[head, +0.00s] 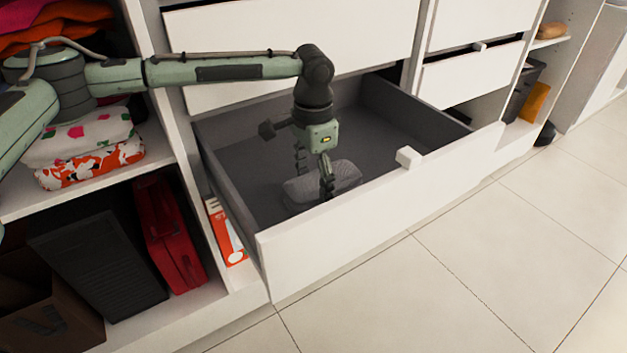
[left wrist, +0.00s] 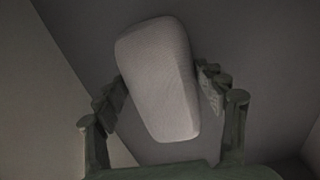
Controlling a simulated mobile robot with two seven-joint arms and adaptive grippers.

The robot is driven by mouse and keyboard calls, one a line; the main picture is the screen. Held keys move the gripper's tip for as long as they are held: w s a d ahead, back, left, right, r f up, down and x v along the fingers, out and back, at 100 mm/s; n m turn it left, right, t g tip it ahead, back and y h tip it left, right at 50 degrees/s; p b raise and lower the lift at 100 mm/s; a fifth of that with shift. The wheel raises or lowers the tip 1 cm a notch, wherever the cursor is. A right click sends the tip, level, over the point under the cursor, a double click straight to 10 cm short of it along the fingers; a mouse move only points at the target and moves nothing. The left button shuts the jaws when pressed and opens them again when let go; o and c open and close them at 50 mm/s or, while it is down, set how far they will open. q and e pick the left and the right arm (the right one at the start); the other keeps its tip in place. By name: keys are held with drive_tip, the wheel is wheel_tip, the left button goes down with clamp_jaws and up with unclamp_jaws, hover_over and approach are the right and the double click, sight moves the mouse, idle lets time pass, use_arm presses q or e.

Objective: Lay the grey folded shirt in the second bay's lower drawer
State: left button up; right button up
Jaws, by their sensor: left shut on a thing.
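The grey folded shirt (head: 338,178) is a small rounded bundle inside the open lower drawer (head: 375,207) of the second bay. My left gripper (head: 312,178) reaches down into the drawer and is shut on the shirt. In the left wrist view the shirt (left wrist: 158,80) sits tilted between the two fingers (left wrist: 165,105), with the dark drawer floor behind it. I cannot tell whether the shirt touches the floor. The fingers and the drawer's front panel hide part of the area around it. My right gripper is not in view.
The drawer's white front has a square knob (head: 409,157). A closed drawer front (head: 290,35) stands above, close to my forearm. Left shelves hold folded patterned cloths (head: 90,165) and a red case (head: 168,235). The drawer's right side is empty. Tiled floor (head: 450,290) in front is clear.

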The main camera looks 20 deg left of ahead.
use_arm(q)
drive_tip(key=shift+f, duration=0.25)
drive_tip(key=o, duration=0.9)
drive_tip(key=shift+c, duration=0.4)
drive_tip(key=shift+p, duration=0.3)
wheel_tip(320, 180, up, 4)
drive_tip(key=p, duration=0.4)
drive_tip(key=shift+f, duration=0.25)
wheel_tip(320, 180, up, 2)
drive_tip(key=shift+r+p, duration=0.2)
drive_tip(key=shift+p, duration=0.75)
drive_tip(key=shift+r, duration=1.5)
